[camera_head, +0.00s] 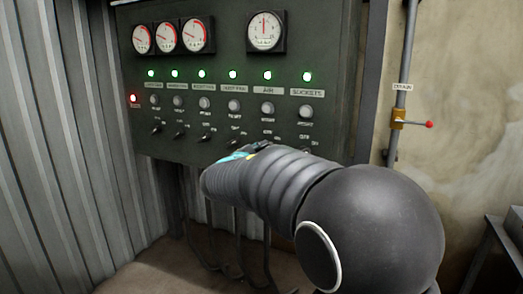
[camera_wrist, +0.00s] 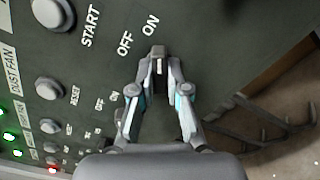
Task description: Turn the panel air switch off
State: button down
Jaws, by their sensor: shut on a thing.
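The dark green control panel (camera_head: 240,110) hangs on the back wall. Its AIR column has a label (camera_head: 267,90), a lit green lamp (camera_head: 267,76) and a grey button (camera_head: 267,108), with OFF/ON marks below. In the wrist view, my gripper (camera_wrist: 158,58) is shut at the OFF/ON marks (camera_wrist: 138,35), beside the START button (camera_wrist: 50,12) of the column next to DUST FAN. The air switch is between the fingertips and mostly hidden, so I cannot tell its position.
The neighbouring dust fan button (camera_wrist: 48,88) and the other switches sit close by in the same rows. Gauges (camera_head: 265,31) are above. A red-handled drain valve (camera_head: 398,119) is on a pipe at right. Cables hang below the panel.

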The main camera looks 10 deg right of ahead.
jog(key=shift+d+r+n+p, duration=0.15)
jog(key=shift+n+p, duration=1)
jog(key=shift+n, duration=1.7)
jog(key=shift+a+r+n+p, duration=0.15)
jog(key=shift+n+p, duration=0.95)
jog(key=shift+n, duration=1.75)
jog(key=shift+d, duration=0.1)
jog(key=c, duration=1.2)
grip_release()
jog(key=shift+o, duration=0.2)
jog(key=shift+f, duration=0.15)
